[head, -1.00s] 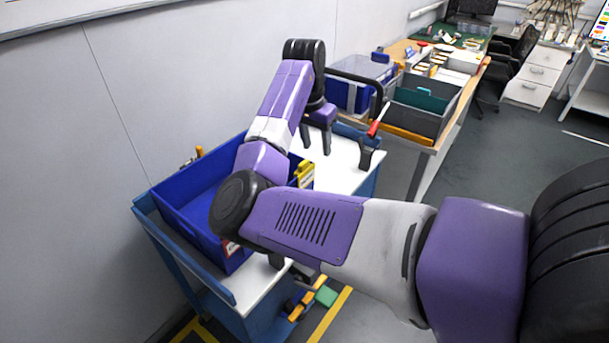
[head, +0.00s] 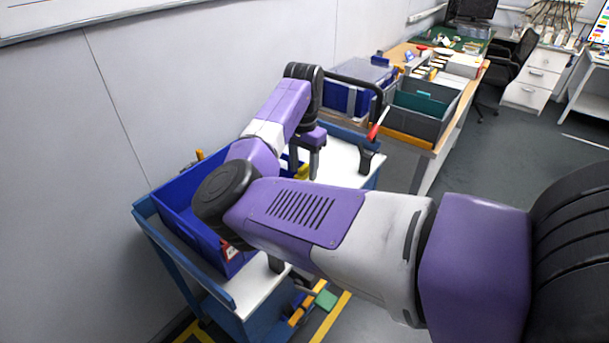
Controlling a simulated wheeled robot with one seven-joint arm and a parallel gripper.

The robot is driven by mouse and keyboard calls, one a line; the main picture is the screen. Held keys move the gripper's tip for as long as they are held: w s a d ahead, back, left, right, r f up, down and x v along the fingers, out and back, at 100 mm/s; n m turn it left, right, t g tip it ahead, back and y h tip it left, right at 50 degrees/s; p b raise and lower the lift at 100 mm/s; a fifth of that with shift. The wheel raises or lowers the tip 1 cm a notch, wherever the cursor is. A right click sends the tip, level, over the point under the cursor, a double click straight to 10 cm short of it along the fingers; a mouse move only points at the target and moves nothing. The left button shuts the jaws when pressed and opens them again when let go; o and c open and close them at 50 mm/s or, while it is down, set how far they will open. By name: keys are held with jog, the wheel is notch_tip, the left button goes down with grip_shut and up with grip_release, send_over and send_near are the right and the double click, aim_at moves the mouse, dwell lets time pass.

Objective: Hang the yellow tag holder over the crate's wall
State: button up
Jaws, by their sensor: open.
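The blue crate (head: 184,222) stands on the cart, and my arm hides much of its right side and inside. The yellow tag holder (head: 302,173) shows as a small yellow patch at the crate's right end. My arm and fingers cover most of it, and I cannot tell whether it touches the crate's wall. My gripper (head: 304,174) points down with its fingers apart, right at the holder as seen from here. I cannot tell whether the fingers are around it or above it.
The cart's white top (head: 345,163) is clear right of the gripper. A black clamp-like handle with a red part (head: 373,131) stands near the cart's far end. A grey bin (head: 418,122) sits on the bench beyond. An orange item (head: 199,155) shows at the crate's back wall.

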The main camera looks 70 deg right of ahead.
grip_shut()
dwell(0.4)
